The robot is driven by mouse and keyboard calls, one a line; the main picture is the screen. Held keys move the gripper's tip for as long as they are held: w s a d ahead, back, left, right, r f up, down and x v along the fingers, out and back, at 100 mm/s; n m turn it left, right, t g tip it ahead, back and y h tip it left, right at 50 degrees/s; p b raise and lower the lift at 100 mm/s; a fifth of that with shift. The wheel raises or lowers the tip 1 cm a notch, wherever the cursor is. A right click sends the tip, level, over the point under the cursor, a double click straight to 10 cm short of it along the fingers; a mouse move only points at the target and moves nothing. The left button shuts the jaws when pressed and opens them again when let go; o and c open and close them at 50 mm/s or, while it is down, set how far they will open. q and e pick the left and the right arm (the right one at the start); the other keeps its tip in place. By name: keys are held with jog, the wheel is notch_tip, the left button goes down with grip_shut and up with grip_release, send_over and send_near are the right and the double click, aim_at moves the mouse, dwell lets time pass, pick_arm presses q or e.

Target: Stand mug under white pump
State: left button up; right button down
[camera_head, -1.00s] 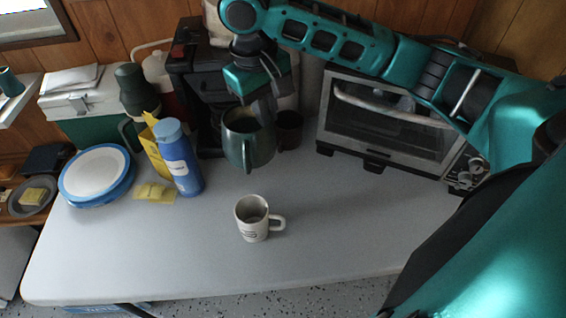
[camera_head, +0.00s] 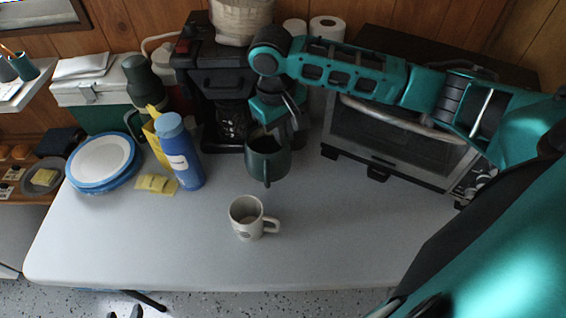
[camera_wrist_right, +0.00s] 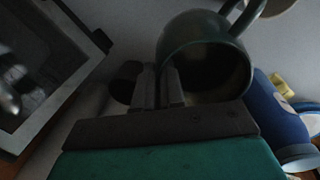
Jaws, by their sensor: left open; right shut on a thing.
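A dark green mug (camera_head: 268,165) is held upright by its rim in my right gripper (camera_head: 272,130), in front of the black coffee maker. The right wrist view shows the gripper's fingers (camera_wrist_right: 160,88) shut at the mug's rim (camera_wrist_right: 205,62), its handle on the far side. A cream mug (camera_head: 246,216) stands upright on the table nearer me, handle to the right.
The black coffee maker (camera_head: 222,82) and a toaster oven (camera_head: 390,135) stand at the back. A blue bottle (camera_head: 180,155), yellow packets (camera_head: 156,184) and blue-rimmed plates (camera_head: 101,163) are on the left. The front of the table (camera_head: 150,245) is clear.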

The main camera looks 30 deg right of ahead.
notch_tip(320, 180, down, 6)
jog(key=shift+f+b, duration=0.15)
jog(key=shift+b, duration=0.2)
notch_tip(320, 180, down, 4)
jog(key=shift+f+b, duration=0.2)
jog(key=shift+b, duration=0.15)
jog(key=shift+f, duration=0.1)
jog(key=c, duration=1.2)
grip_release()
jog(key=shift+c, duration=0.2)
